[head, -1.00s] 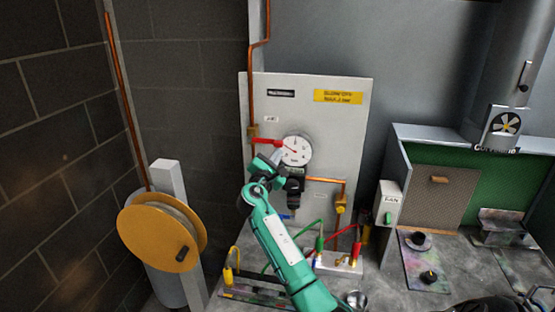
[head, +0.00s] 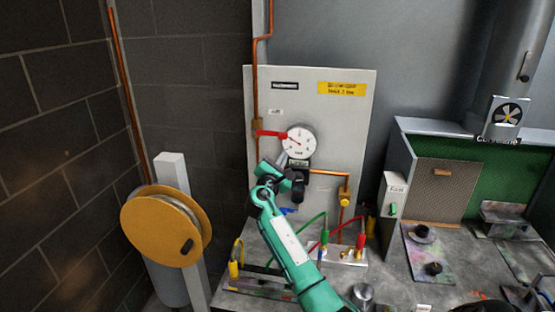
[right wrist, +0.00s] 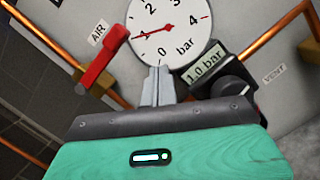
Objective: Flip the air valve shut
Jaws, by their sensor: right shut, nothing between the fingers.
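The air valve's red lever (head: 271,134) sits on the vertical copper pipe at the panel's left. It points sideways to the right, crosswise to the pipe. It also shows in the right wrist view (right wrist: 103,60), beside the AIR label (right wrist: 98,32). My right gripper (head: 282,158) is shut and empty, just below the round gauge and below and right of the lever. In the right wrist view its closed fingertips (right wrist: 158,72) appear apart from the lever, over the gauge's lower edge. My left gripper is not in view.
The pressure gauge (head: 299,141) and the regulator (head: 298,176), whose display reads 1.0 bar in the wrist view, are close to my right gripper. Hoses (head: 313,225) loop below. A yellow reel (head: 160,228) stands left, a fan switch box (head: 394,200) right.

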